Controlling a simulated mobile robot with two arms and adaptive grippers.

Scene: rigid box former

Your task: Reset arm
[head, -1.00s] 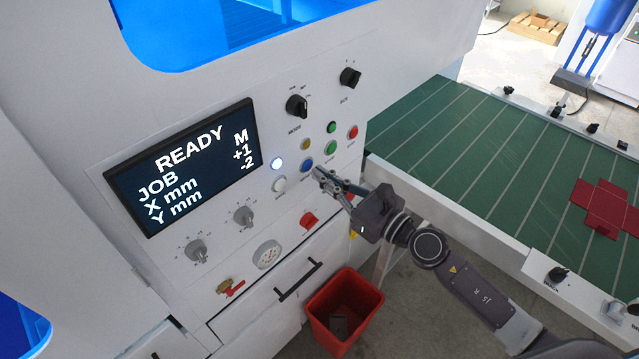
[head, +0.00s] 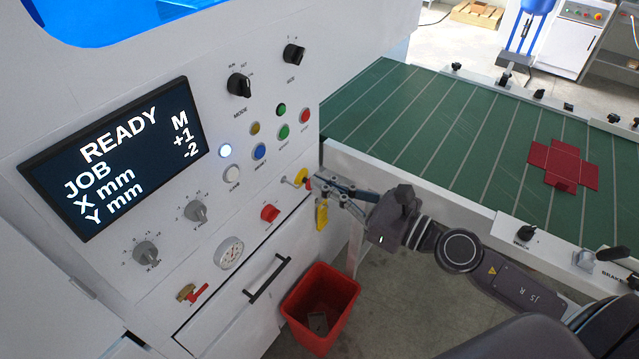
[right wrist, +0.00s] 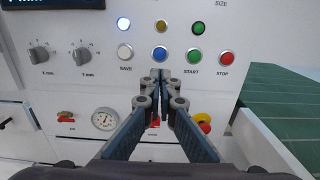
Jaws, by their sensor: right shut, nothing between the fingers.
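My right gripper (head: 328,186) is shut and empty in front of the lower right of the control panel (head: 258,198), by the yellow and red knob. In the right wrist view its two fingers (right wrist: 161,78) meet below the blue button (right wrist: 160,53). Whether it touches the panel cannot be told, but nothing is held. My right arm reaches in from the lower right of the head view. The panel's screen (head: 120,155) reads READY, JOB M, X mm +1, Y mm -2. A round lamp (head: 225,150) glows white. My left gripper is not in view.
A red bin (head: 320,300) with a dark piece inside stands on the floor below my right gripper. A green conveyor bed (head: 430,130) with a red flat box blank (head: 560,165) lies to the right. A drawer handle (head: 267,280) sticks out below the panel.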

